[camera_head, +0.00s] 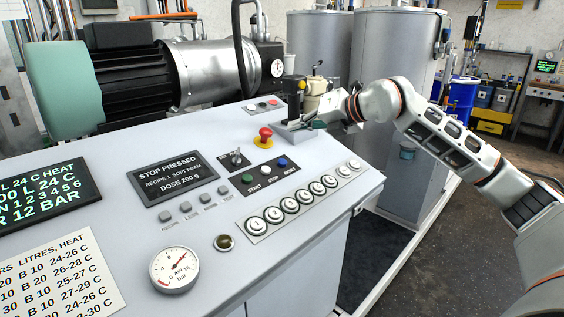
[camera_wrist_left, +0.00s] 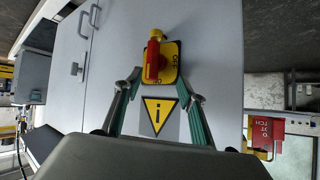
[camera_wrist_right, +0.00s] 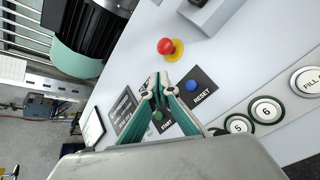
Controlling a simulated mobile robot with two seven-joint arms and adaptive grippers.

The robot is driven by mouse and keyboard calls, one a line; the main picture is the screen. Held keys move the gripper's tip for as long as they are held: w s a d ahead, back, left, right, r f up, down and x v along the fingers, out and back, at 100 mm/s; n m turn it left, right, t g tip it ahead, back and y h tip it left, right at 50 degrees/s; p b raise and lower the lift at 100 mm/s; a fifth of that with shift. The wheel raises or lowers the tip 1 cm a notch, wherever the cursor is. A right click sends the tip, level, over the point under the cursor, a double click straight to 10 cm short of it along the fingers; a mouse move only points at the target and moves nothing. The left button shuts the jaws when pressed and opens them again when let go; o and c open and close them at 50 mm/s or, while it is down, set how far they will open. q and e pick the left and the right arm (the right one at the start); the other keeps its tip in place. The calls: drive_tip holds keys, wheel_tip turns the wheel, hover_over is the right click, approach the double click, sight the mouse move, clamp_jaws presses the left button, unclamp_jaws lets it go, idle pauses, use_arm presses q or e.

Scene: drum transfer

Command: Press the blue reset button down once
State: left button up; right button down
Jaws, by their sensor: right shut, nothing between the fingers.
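The blue reset button (camera_head: 283,162) sits at the right end of a black plate on the sloping console, beside the stop and start buttons. In the right wrist view the blue button (camera_wrist_right: 191,86) shows above the RESET label, to the right of the fingertips. My right gripper (camera_head: 312,123) is over the console's back right part, shut and empty; its fingers also show in the right wrist view (camera_wrist_right: 159,82). It appears apart from the button. My left gripper (camera_wrist_left: 160,91) is open and empty, facing a grey cabinet front with a red handle on a yellow plate (camera_wrist_left: 157,62).
A red mushroom button (camera_head: 264,134) on a yellow base stands near the black plate. A row of round numbered buttons (camera_head: 298,204) lies in front. The display (camera_head: 177,180) reads STOP PRESSED. A small fixture (camera_head: 294,91) stands at the back edge near my right gripper.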

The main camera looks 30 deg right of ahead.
sight(282, 163)
drive_tip(key=w+f+b, duration=0.1)
drive_tip(key=f, duration=0.1)
drive_tip(key=f+b, duration=0.2)
drive_tip(key=f, duration=0.1)
drive_tip(key=w+a+f+b, duration=0.1)
drive_tip(key=f, duration=0.2)
drive_tip(key=shift+w+f, duration=0.1)
drive_tip(key=shift+w, duration=0.25)
drive_tip(key=shift+f+b, duration=0.1)
drive_tip(key=shift+b, duration=0.2)
drive_tip(key=shift+w+f, duration=0.1)
idle(0.9)
drive_tip(key=shift+w+a+f, duration=0.1)
drive_tip(key=shift+f, duration=0.2)
drive_tip(key=shift+w+f+b, duration=0.1)
drive_tip(key=shift+f+b, duration=0.25)
drive_tip(key=shift+f, duration=0.1)
idle(0.7)
idle(0.3)
drive_tip(key=shift+s+r+p, duration=0.25)
drive_tip(key=shift+r+p, duration=0.3)
drive_tip(key=shift+r, duration=0.35)
